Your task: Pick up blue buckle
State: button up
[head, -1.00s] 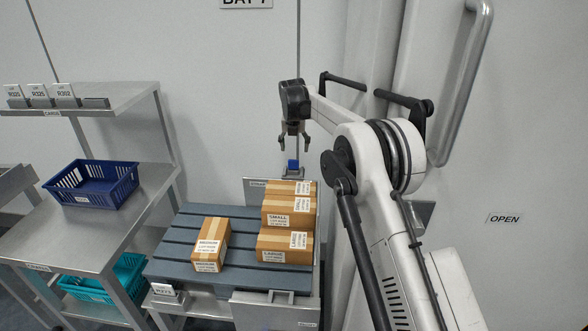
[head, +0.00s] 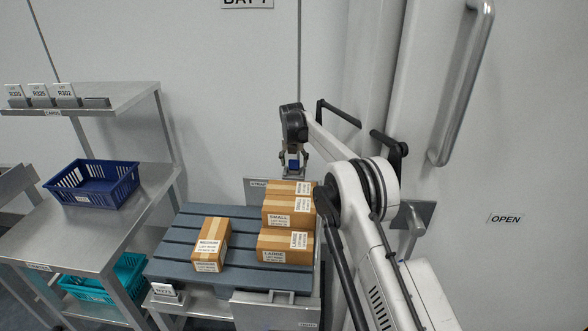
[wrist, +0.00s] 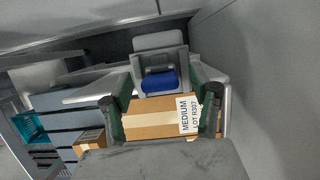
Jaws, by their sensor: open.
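The blue buckle (head: 293,163) sits on a small grey holder behind the boxes, at the far end of the pallet. It also shows in the wrist view (wrist: 159,81), ahead of and between my fingers. My gripper (head: 294,158) is open and points down at the buckle in the head view. In the wrist view my gripper (wrist: 160,106) has its two green-sided fingers spread apart, with nothing held between them. I cannot tell whether the fingers touch the holder.
Cardboard boxes (head: 289,205) stand on the slatted blue-grey pallet (head: 180,258); one labelled MEDIUM (wrist: 150,125) lies below my fingers in the wrist view. A blue basket (head: 95,185) sits on the steel table at left. A teal basket (head: 120,277) is on its lower shelf.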

jog(key=c, duration=1.3)
